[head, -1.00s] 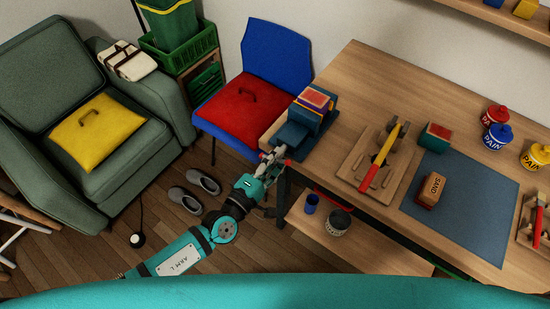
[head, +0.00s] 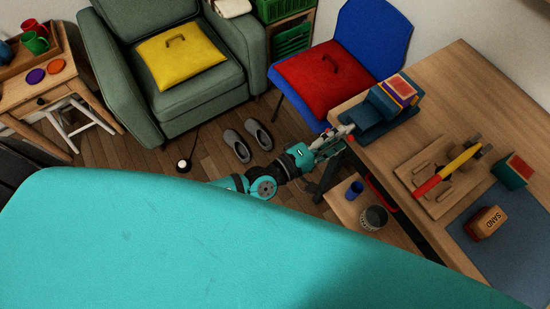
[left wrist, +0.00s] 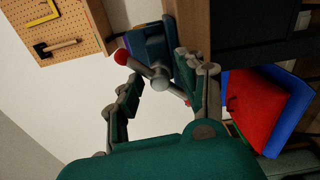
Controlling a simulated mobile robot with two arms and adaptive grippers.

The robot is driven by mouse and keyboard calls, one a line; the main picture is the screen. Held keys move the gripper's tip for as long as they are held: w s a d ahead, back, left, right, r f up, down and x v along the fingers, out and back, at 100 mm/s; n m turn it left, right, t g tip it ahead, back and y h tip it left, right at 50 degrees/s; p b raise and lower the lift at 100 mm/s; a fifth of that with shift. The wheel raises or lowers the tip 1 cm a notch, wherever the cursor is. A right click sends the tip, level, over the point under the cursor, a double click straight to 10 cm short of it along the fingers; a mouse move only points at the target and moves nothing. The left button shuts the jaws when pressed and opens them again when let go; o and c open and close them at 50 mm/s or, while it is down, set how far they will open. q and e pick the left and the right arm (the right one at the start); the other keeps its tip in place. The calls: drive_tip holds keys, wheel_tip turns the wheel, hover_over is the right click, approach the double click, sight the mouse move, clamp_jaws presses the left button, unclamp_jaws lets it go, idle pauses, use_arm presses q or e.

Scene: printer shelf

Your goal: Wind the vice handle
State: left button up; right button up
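The blue vice (head: 372,118) sits at the near left corner of the wooden workbench, with a red, yellow and purple block (head: 397,91) in its jaws. In the left wrist view the vice (left wrist: 152,42) is just beyond my fingers. Its grey handle bar (left wrist: 146,69) lies tilted, with a red knob (left wrist: 122,57) at one end. My left gripper (head: 337,138) is at the handle in front of the vice. In the wrist view its fingers (left wrist: 160,68) are spread either side of the handle's hub, with visible gaps. My right gripper is not in view.
A clamp board (head: 442,187), a sand block (head: 487,222) and a green-red box (head: 513,171) lie on the workbench (head: 440,110). A blue chair with a red cushion (head: 325,76) stands close behind my left gripper. A low shelf holds a blue cup (head: 355,189).

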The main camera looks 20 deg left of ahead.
use_arm(q)
drive_tip(key=v, duration=1.8)
drive_tip(key=shift+s+b, duration=0.2)
drive_tip(key=shift+b, duration=0.25)
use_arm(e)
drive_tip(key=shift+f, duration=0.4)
use_arm(q)
drive_tip(key=shift+a, duration=0.15)
idle(0.4)
drive_tip(key=v, duration=1.2)
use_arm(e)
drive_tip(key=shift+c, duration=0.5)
